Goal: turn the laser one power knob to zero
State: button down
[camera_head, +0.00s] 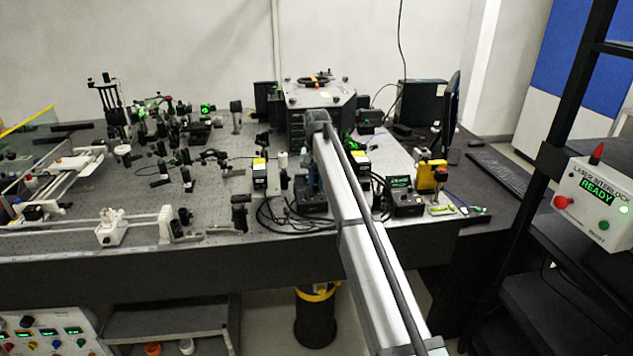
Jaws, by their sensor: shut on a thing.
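The laser one power knob cannot be picked out in the head view. A small black control box (404,196) with a lit green display stands on the bench right of my arm; its knobs are too small to tell. A white panel (55,332) with several lit displays and knobs is at the lower left, below the bench. My silver arm reaches from the bottom right up over the bench, its far end near a dark grey housing (345,105). My gripper is hidden by the arm, so its contact with anything does not show.
The optical bench (220,247) carries several mounts and posts, with black cables left of my arm. A yellow device (432,174) stands near the right end. A laser interlock box (592,198) reading READY is on the dark rack at right.

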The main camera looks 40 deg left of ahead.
aim_at(316, 185)
jog(key=n, duration=1)
jog(key=shift+s, duration=0.1)
jog(key=shift+n, duration=0.4)
jog(key=c, duration=1)
grip_release()
jog(key=shift+c, duration=0.2)
notch_tip(316, 185, up, 14)
jog(key=shift+f, duration=0.1)
